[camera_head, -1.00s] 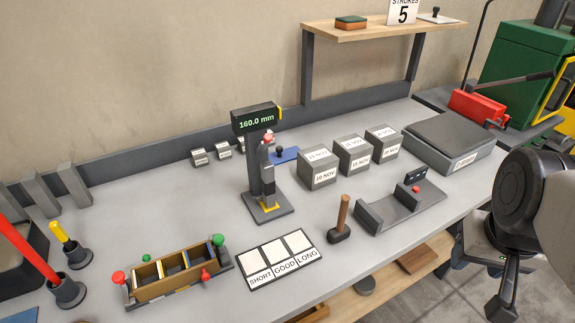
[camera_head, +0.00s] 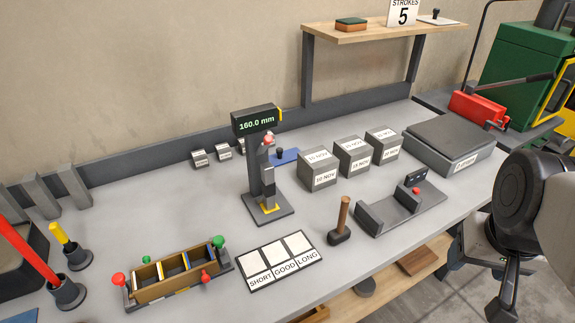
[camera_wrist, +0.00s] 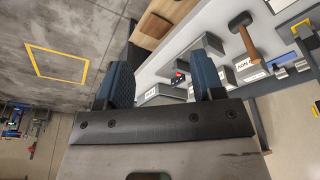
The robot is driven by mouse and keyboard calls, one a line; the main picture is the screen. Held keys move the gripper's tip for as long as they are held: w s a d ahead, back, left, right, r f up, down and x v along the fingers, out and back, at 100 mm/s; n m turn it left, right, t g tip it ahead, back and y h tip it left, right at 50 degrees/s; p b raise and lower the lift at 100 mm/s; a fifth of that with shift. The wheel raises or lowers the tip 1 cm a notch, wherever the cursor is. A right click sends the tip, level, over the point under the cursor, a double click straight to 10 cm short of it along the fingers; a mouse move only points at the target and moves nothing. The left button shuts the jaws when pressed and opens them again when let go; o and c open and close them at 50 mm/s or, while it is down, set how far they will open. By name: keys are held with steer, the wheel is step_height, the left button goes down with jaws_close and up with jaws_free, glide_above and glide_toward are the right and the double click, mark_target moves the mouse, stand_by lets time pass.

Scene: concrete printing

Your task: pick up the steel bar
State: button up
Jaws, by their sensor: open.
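I cannot tell for certain which thing is the steel bar. A long red rod (camera_head: 23,252) and a short yellow-topped rod (camera_head: 60,234) stand in dark round holders at the left of the bench in the head view. Their lower ends are hidden in the holders. My gripper (camera_wrist: 163,82) is open in the wrist view, with its two blue-padded fingers apart and nothing between them. In the head view my arm's end is at the right edge, off the bench front, far from both rods.
The grey bench (camera_head: 130,215) carries a gauge reading 160.0 mm (camera_head: 256,121), a three-part mould (camera_head: 175,276), a sample board (camera_head: 280,262), a hammer (camera_head: 341,222), a grey cradle (camera_head: 400,207), several labelled cubes and a flat scale (camera_head: 450,142). A wooden shelf (camera_head: 385,32) stands behind.

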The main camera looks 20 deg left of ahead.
mark_target(270, 179)
steer(key=w+a+f+n+t+y, duration=0.1)
steer(key=w+a+f+n+t, duration=0.15)
steer(key=w+a, duration=0.55)
steer(key=w+a+f+n+t+y, duration=0.1)
steer(key=w+a+f+n+t, duration=0.15)
steer(key=w+a, duration=0.55)
steer(key=w+a+f+n+t+y, duration=0.1)
steer(key=a+f+y, duration=0.3)
steer(key=a, duration=0.7)
steer(key=w+a+f+n+t+y, duration=0.1)
steer(key=w+a+f+n+y, duration=0.2)
steer(key=a, duration=0.8)
steer(key=shift+w+f+t+y, duration=0.4)
steer(key=shift+f+y, duration=0.1)
steer(key=shift+y, duration=0.3)
steer(key=shift+a, duration=0.1)
steer(key=shift+x, duration=1.2)
steer(key=shift+x, duration=2.65)
